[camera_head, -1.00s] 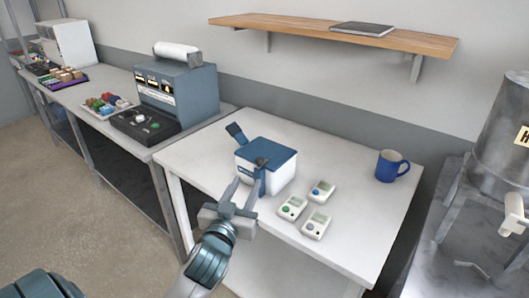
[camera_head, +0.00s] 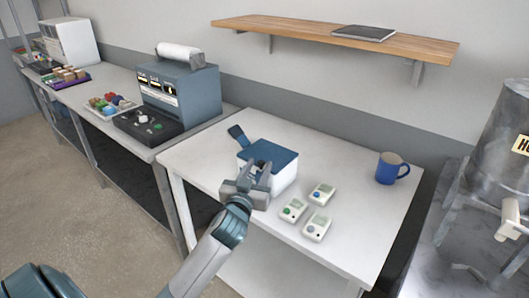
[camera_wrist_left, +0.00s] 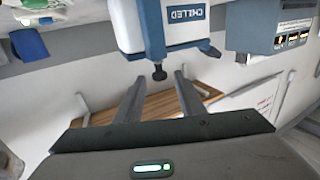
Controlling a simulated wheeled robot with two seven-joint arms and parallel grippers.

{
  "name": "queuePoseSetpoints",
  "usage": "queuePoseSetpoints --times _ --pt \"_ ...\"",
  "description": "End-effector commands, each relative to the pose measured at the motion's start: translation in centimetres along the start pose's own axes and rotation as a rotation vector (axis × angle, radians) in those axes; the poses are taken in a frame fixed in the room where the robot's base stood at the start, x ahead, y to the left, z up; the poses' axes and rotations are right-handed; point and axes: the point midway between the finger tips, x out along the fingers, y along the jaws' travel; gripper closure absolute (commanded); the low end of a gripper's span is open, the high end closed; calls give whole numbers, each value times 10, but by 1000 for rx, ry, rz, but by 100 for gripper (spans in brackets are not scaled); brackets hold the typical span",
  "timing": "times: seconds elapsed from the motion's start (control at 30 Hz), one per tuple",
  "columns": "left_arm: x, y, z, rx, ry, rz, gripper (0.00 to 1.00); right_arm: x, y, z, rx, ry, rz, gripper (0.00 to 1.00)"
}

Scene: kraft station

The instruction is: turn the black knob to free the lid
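A white cool box with a blue lid (camera_head: 273,153) stands on the white table; its blue "CHILLED" label (camera_wrist_left: 188,15) shows in the left wrist view. The black knob (camera_wrist_left: 159,73) sticks out from a blue strap (camera_wrist_left: 152,35) on the box. My left gripper (camera_head: 259,168) is at the near side of the box. In the left wrist view its two fingers are spread, with the knob between their tips and a gap on both sides. In the head view the fingers largely hide the knob. My right gripper is not in view.
Several small white devices (camera_head: 317,228) lie on the table just right of my left gripper. A blue mug (camera_head: 389,168) stands at the table's right side. A grey machine (camera_head: 180,93) is on the bench to the left. The table between box and mug is clear.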

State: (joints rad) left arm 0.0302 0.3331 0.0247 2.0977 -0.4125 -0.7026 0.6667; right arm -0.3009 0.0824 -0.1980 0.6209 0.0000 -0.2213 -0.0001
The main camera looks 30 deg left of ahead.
Motion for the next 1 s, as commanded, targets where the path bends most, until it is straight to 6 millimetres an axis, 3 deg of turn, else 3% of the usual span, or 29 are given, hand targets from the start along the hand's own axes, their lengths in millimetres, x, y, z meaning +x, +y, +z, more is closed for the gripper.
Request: queuePoseSetpoints --times 0.2,0.4,0.87,0.9,1.0 --pt "39 -1 -2 2 -1 -1 64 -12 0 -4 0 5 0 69" --pt "62 0 -1 1 -1 0 64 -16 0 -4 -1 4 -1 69" --pt "72 0 0 0 0 0 64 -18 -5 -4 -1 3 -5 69" --pt "72 0 0 0 0 0 67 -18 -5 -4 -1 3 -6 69" --pt "72 0 0 0 0 0 91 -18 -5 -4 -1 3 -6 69"
